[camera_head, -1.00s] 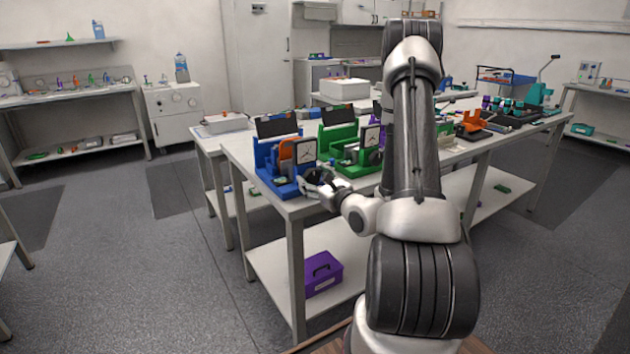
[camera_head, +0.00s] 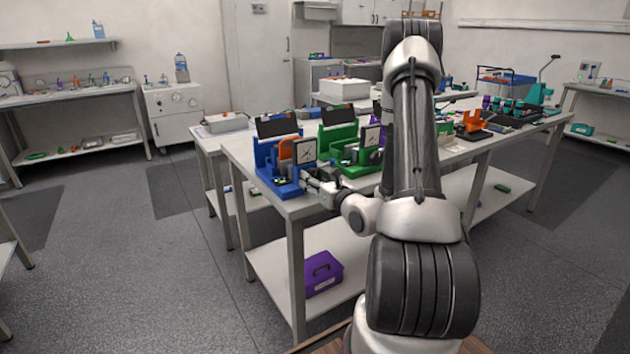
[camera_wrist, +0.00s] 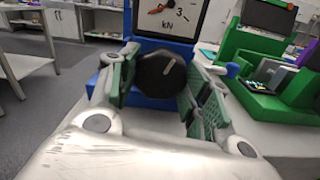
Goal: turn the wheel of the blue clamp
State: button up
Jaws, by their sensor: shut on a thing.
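The blue clamp (camera_head: 272,165) stands upright at the near left corner of the white table, with a square kN dial (camera_wrist: 170,18) on its front. Its black round wheel (camera_wrist: 161,77) sits below the dial in the wrist view. My gripper (camera_wrist: 155,90) is at the front of the clamp, with one green-padded finger on each side of the wheel, shut on it. In the head view my gripper (camera_head: 313,182) reaches the clamp's front from the right, and the wheel is largely hidden there.
A green clamp (camera_head: 345,165) of the same kind stands just right of the blue one. The table's front edge (camera_head: 310,208) runs beneath my gripper. A purple box (camera_head: 323,275) is on the lower shelf. The floor at left is clear.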

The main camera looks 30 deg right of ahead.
jog(key=shift+m, duration=1.6)
jog(key=o, duration=1)
jog(key=s, duration=0.7)
jog(key=shift+s+d, duration=0.15)
jog(key=shift+s, duration=0.15)
